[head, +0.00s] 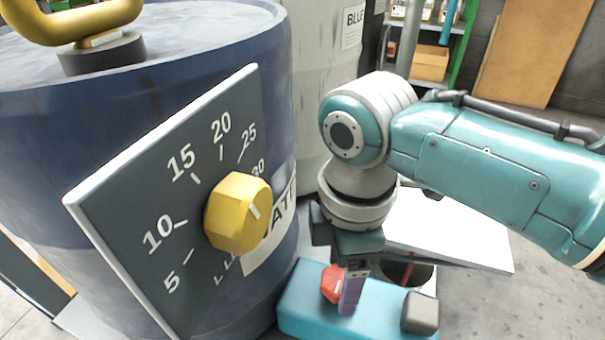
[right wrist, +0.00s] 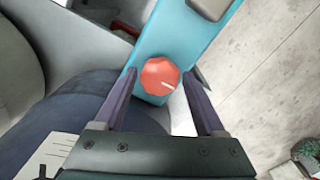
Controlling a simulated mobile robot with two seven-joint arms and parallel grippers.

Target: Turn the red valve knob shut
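The red valve knob (head: 331,284) sits on the teal box (head: 296,309) at the lower middle of the head view, partly hidden by my right gripper (head: 350,296). In the right wrist view the red knob (right wrist: 161,76) shows whole, with a white mark pointing to its lower right. My right gripper (right wrist: 165,80) is open there, one finger on each side of the knob's line. The fingers point toward the knob; I cannot tell whether they touch it. My left gripper is not in view.
A blue barrel (head: 60,130) stands at the left with a grey dial panel (head: 120,215) and a yellow knob (head: 237,212) before it. A dark grey block (head: 420,312) sits on the teal box's right end. A white panel (head: 455,238) lies behind the box.

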